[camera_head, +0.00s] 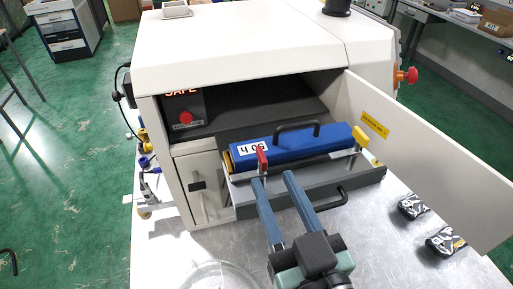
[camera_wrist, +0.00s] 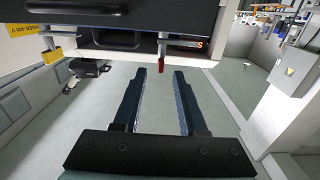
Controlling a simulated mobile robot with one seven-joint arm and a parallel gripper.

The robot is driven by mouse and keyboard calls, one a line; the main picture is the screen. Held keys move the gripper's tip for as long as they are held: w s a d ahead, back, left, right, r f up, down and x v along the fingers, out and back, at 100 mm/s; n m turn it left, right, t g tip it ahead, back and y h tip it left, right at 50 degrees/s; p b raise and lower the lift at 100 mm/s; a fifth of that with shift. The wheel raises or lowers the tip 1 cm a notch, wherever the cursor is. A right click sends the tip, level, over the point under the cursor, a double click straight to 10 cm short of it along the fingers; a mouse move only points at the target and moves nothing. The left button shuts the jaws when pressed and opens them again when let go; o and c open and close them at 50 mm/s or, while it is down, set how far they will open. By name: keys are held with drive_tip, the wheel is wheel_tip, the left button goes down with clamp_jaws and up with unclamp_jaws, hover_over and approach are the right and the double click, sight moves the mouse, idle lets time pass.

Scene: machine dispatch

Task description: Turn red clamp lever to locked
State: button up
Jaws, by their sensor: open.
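The machine door (camera_head: 430,165) stands open on the right. A black handle (camera_head: 330,199) juts from the grey drawer (camera_head: 240,206) below the cartridge. A red button (camera_head: 186,117) sits left of the opening. Dark packaged items (camera_head: 445,242) lie on the metal table at right.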

sight(258, 147)
drive_tip(key=p+x, duration=0.1)
drive_tip(key=x, duration=0.7)
drive_tip(key=shift+a+r+p, duration=0.1)
drive_tip(key=shift+r+p, duration=0.05)
drive_tip(key=shift+p, duration=0.15)
drive_tip(key=shift+x, duration=0.8)
clamp_jaws()
